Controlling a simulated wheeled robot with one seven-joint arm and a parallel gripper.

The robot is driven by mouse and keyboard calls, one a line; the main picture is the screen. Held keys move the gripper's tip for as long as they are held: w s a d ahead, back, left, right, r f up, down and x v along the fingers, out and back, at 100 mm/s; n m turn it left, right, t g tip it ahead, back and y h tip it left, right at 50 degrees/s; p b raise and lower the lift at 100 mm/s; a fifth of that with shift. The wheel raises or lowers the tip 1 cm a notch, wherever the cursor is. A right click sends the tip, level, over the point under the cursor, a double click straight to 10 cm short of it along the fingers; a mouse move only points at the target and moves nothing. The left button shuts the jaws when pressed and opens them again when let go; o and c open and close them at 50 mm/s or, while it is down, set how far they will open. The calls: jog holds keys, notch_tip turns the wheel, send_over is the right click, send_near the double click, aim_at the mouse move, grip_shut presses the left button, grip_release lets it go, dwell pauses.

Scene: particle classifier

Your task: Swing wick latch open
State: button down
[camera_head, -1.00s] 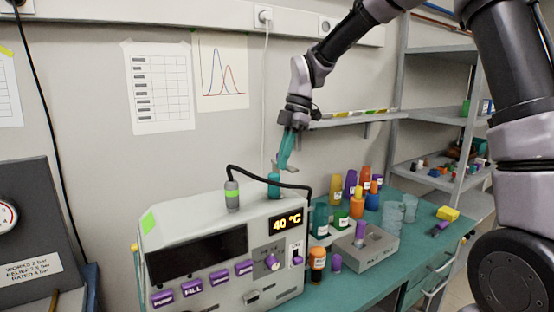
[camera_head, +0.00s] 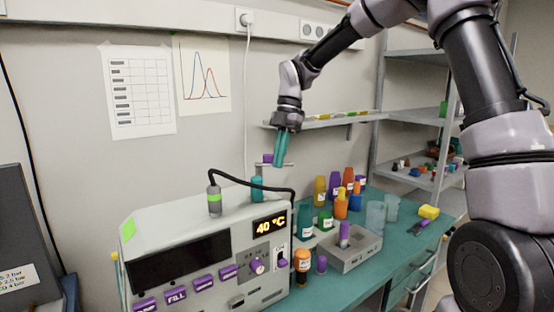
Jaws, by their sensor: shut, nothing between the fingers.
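The grey classifier (camera_head: 214,259) stands on the bench, with purple controls and a 40 °C display (camera_head: 270,224). On its top are a teal cylinder (camera_head: 257,188) and a grey, green-banded plug (camera_head: 214,200) with a black hose. A small purple piece (camera_head: 268,158) and a thin pale bar show above the teal cylinder, partly behind my fingers. I cannot tell for sure which part is the wick latch. My gripper (camera_head: 279,164) points down with teal fingers shut and empty, above and right of the teal cylinder. I cannot tell whether it touches the purple piece.
A wall shelf (camera_head: 325,123) is behind my wrist. A shelving rack (camera_head: 405,165) is farther right.

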jog(key=shift+w+d, duration=0.15)
jog(key=shift+w, duration=0.2)
dwell(0.4)
jog(key=shift+s, duration=0.1)
